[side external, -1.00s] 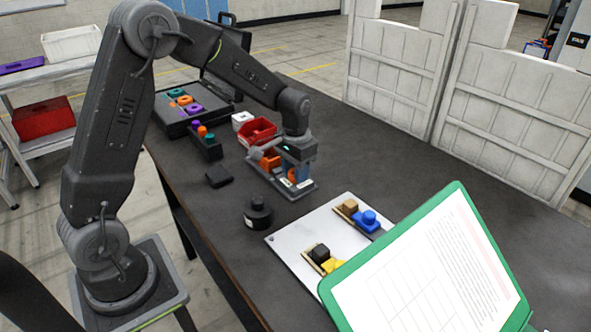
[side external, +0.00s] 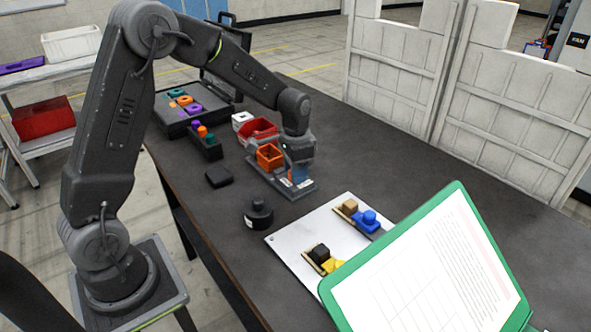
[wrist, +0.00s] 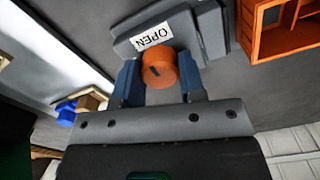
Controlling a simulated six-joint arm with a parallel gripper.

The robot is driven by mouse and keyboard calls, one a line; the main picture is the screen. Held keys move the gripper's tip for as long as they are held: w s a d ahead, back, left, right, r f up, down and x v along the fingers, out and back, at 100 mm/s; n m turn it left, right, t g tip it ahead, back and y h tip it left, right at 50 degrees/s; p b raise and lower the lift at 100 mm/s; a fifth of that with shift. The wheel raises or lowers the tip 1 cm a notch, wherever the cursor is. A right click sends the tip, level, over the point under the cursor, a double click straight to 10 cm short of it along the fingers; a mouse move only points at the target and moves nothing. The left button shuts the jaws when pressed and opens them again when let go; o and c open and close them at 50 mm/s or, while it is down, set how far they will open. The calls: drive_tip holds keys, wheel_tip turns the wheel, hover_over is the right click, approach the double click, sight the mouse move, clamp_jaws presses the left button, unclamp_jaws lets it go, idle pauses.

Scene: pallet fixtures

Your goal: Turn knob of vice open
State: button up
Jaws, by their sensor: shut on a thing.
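The vice (side external: 297,192) is a low grey fixture on the dark table, below my gripper. Its orange round knob (wrist: 160,68) has a dark mark on its face and sits beside a white label reading OPEN (wrist: 152,37). My gripper (wrist: 160,82) has its two blue fingers on either side of the knob, shut on it. In the side view my gripper (side external: 299,178) points down at the right end of the vice and mostly hides the knob. An orange open box (side external: 269,156) stands at the vice's far left part and shows in the wrist view (wrist: 272,42).
A red bin (side external: 257,131) and a white part (side external: 242,119) stand behind the vice. A black round part (side external: 258,213) and a white board (side external: 290,246) with blue and yellow fixtures lie in front. A green-framed sheet (side external: 430,270) fills the front right.

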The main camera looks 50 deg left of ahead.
drive_tip(key=shift+r, duration=0.1)
drive_tip(key=o, duration=0.9)
drive_tip(key=shift+o, duration=0.2)
wheel_tip(320, 180, up, 14)
drive_tip(key=s+d+r+n+t, duration=0.1)
drive_tip(key=s+d, duration=0.3)
drive_tip(key=s, duration=0.7)
drive_tip(key=s+d+r+n+t, duration=0.1)
drive_tip(key=s+d+t, duration=0.3)
drive_tip(key=s, duration=0.7)
drive_tip(key=shift+s+d+n+t, duration=0.15)
drive_tip(key=shift+s+n+t, duration=0.15)
drive_tip(key=shift+n, duration=0.3)
